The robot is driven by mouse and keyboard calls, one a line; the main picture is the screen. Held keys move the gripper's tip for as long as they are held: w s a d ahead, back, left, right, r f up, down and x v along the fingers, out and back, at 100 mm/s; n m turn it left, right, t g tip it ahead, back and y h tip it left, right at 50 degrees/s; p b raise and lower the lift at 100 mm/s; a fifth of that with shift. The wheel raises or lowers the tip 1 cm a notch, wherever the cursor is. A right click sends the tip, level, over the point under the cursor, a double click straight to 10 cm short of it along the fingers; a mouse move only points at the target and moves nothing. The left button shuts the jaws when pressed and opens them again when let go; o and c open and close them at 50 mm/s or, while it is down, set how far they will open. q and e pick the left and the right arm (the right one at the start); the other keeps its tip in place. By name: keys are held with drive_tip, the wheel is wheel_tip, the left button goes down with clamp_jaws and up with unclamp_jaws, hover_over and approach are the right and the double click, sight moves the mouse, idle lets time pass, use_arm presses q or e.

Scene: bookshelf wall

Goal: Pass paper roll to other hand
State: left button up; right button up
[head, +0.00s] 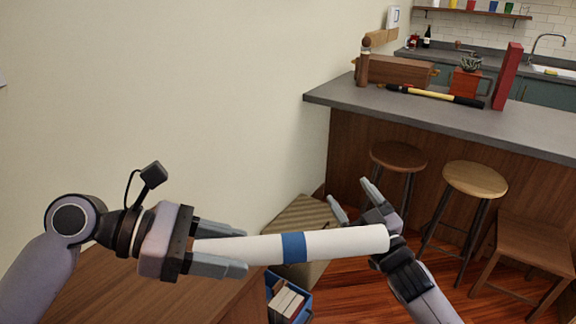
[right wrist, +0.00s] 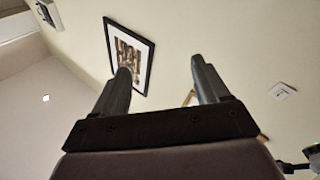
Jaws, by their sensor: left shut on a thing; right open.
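The paper roll (head: 335,243) is a long white tube with a blue band around its middle, held nearly level in the head view. My left gripper (head: 243,250) is shut on its left end. My right gripper (head: 350,204) is open, behind the roll's right part, with its fingers pointing up and to the left. The roll's right end hides part of that gripper and its wrist. In the right wrist view my right gripper (right wrist: 163,82) shows two parted fingers with nothing between them, and the roll is not seen there.
A grey counter (head: 440,118) stands at the back right, with stools (head: 475,180) and a wooden chair (head: 522,255) before it. A wooden surface (head: 150,290) lies below my left arm. A blue bin of books (head: 303,311) and a cardboard box (head: 300,215) are low in the middle.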

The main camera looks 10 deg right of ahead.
drive_tip(key=w+a+r+n+y, duration=0.1)
drive_tip(key=a+r+n+y, duration=0.3)
drive_tip(key=r, duration=0.6)
drive_tip(key=w+a+r+n+y, duration=0.2)
drive_tip(key=r+n+y, duration=0.4)
drive_tip(key=r, duration=0.3)
drive_tip(key=s+a+r+n+g+y, duration=0.4)
drive_tip(key=a+r+n+g, duration=0.15)
drive_tip(key=n+g, duration=0.3)
drive_tip(key=s+a+r+n+g+y, duration=0.45)
drive_tip(key=a+n+g, duration=0.3)
drive_tip(key=n, duration=0.25)
drive_tip(key=s+a+f+n+g+h, duration=0.1)
drive_tip(key=s+a+n+g+h, duration=0.4)
drive_tip(key=s+a+n+g, duration=0.4)
drive_tip(key=n+t+h, duration=0.5)
drive_tip(key=n+h, duration=0.4)
drive_tip(key=h, duration=1)
hover_over(288, 236)
wheel_tip(288, 236, down, 10)
drive_tip(key=r, duration=0.1)
wheel_tip(288, 236, down, 12)
drive_tip(key=shift+f, duration=0.15)
